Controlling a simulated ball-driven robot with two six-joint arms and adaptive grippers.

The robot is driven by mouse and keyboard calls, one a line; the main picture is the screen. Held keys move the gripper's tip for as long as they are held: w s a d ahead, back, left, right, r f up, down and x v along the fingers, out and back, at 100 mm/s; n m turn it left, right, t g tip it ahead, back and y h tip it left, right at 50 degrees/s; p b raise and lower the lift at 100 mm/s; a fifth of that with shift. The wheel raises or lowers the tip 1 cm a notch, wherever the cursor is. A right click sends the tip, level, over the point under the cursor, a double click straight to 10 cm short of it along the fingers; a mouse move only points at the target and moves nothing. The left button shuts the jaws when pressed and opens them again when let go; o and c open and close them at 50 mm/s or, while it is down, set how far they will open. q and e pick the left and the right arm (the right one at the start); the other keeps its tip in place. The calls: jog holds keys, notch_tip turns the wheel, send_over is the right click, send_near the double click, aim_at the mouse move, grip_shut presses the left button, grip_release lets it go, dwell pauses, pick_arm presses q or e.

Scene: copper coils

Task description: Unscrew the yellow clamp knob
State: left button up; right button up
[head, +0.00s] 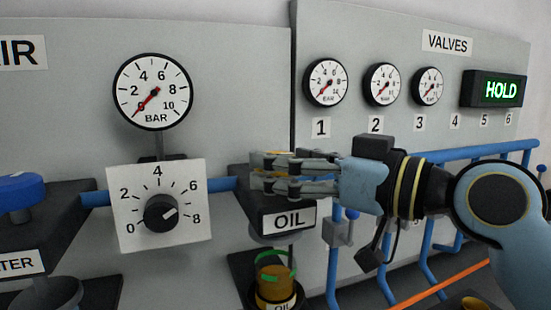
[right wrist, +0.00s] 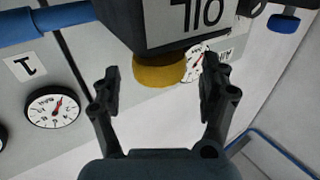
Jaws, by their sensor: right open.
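The yellow clamp knob (right wrist: 157,72) sits on the black block with the OIL label (right wrist: 185,20), which appears upside down in the right wrist view. In the head view my right gripper (head: 264,174) reaches in from the right across the top of that OIL block (head: 288,220) and hides nearly all of the knob. My right gripper is open. In the right wrist view its two fingers (right wrist: 160,82) are apart, one on each side of the knob in the picture, with visible gaps between. My left gripper is not in view.
An amber bowl (head: 276,285) hangs below the OIL block. A dial plate (head: 190,232) and a BAR gauge (head: 153,91) are to the left, with a blue knob (head: 20,190) farther left. Blue pipes (head: 430,233) and the VALVES panel (head: 450,65) are to the right.

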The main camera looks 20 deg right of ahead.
jog(key=shift+x, duration=1)
jog(key=shift+w, duration=0.2)
jog(key=shift+a, duration=0.1)
jog(key=c, duration=1.2)
jog(key=n+g+y+b, duration=0.1)
jog(key=b, duration=0.1)
jog(key=n+g+y+b, duration=0.1)
jog(key=y+b, duration=0.1)
jog(key=shift+f+b, duration=0.3)
jog(key=shift+f, duration=0.05)
jog(key=shift+r+n+g+y+b, duration=0.2)
jog(key=shift+n+g+y+b, duration=0.1)
jog(key=shift+n+g+b, duration=0.15)
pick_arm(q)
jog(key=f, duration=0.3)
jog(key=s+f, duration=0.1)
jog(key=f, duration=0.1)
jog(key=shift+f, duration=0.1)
pick_arm(e)
jog(key=shift+r, duration=0.1)
